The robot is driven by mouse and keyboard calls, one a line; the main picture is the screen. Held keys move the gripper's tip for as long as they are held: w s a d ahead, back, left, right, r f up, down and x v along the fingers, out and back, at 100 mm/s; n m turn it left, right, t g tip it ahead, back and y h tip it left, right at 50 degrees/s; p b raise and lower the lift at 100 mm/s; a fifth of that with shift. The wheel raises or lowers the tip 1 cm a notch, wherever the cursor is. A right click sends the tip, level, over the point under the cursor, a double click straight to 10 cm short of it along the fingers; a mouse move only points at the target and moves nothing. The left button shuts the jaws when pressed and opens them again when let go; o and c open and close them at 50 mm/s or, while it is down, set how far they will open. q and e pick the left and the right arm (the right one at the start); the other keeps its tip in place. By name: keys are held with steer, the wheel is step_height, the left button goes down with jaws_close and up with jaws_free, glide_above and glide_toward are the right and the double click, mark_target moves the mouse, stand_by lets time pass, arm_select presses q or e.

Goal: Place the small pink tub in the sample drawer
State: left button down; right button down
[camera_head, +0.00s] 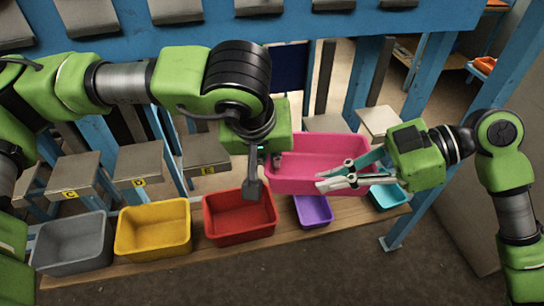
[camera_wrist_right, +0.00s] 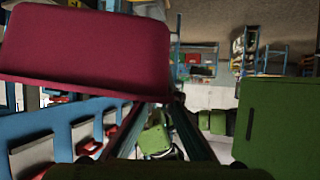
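The pink tub (camera_head: 312,181) is held up in front of the blue frame, upright and open at the top. My left gripper (camera_head: 264,172) is at its left end, with one dark finger hanging outside the wall and the other at the inner side; it appears shut on that wall. My right gripper (camera_head: 335,176) is at the tub's right end with its fingers spread apart. In the right wrist view, the tub (camera_wrist_right: 85,50) fills the upper left, beyond the right fingertips (camera_wrist_right: 158,104), with a gap between the fingers. I cannot pick out the sample drawer.
On the wooden bench (camera_head: 215,258) stand grey (camera_head: 72,243), yellow (camera_head: 153,229), red (camera_head: 239,214), purple (camera_head: 313,210) and turquoise (camera_head: 388,196) tubs. Behind are labelled grey-topped stands (camera_head: 70,172) and a blue frame (camera_head: 340,22). Floor in front is clear.

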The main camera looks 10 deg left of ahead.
arm_select(q)
steer(key=shift+d+r, duration=0.1)
steer(key=shift+d, duration=0.15)
arm_select(e)
steer(key=c, duration=2.2)
jaws_free()
steer(key=shift+a, duration=0.1)
